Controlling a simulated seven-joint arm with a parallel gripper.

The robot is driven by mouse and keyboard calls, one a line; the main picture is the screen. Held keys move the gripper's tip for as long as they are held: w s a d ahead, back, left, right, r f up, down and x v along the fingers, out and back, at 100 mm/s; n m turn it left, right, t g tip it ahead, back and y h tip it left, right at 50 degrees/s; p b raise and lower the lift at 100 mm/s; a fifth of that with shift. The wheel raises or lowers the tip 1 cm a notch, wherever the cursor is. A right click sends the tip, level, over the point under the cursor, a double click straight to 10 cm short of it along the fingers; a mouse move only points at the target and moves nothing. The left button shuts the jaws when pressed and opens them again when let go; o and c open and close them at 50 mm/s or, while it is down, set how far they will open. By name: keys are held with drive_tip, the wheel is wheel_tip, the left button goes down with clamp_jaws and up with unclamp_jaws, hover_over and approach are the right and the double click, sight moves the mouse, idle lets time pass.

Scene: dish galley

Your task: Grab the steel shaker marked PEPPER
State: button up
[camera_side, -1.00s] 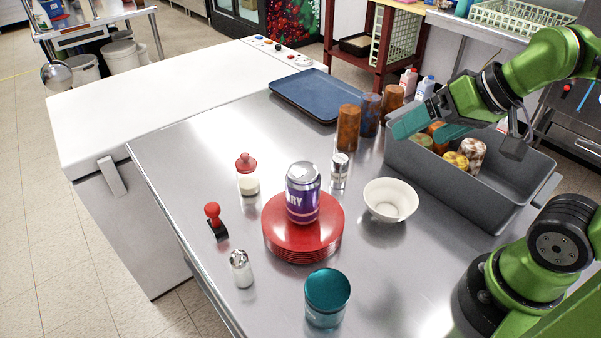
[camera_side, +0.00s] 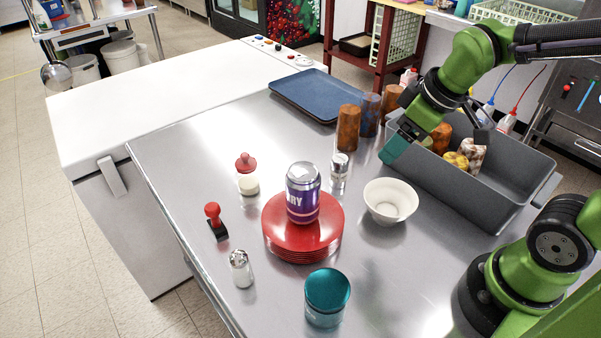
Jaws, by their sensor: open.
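Two small shakers with metal tops stand upright on the steel table. One shaker (camera_side: 339,171) is behind the red plates, left of the white bowl. The other shaker (camera_side: 241,268) is near the table's left front edge. I cannot read a PEPPER mark on either. One finger is largely hidden from this side.
A purple can (camera_side: 303,193) stands on stacked red plates (camera_side: 275,243). A white bowl (camera_side: 391,203), teal-lidded jar (camera_side: 326,299), red-topped jar (camera_side: 247,176) and red-handled stamp (camera_side: 215,222) stand around. Amber tumblers (camera_side: 348,128) and a grey bin (camera_side: 480,200) are close to my gripper.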

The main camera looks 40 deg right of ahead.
drive_tip(key=w+f+n+h, duration=0.1)
drive_tip(key=w+f+n, duration=0.25)
drive_tip(key=n, duration=0.75)
drive_tip(key=n+h, duration=0.1)
drive_tip(key=n, duration=1.7)
approach(339, 170)
drive_tip(key=x, duration=0.4)
drive_tip(key=d+x, duration=0.1)
drive_tip(key=x, duration=0.7)
drive_tip(key=shift+w+d, duration=0.2)
drive_tip(key=shift+w, duration=0.1)
drive_tip(key=c, duration=1.1)
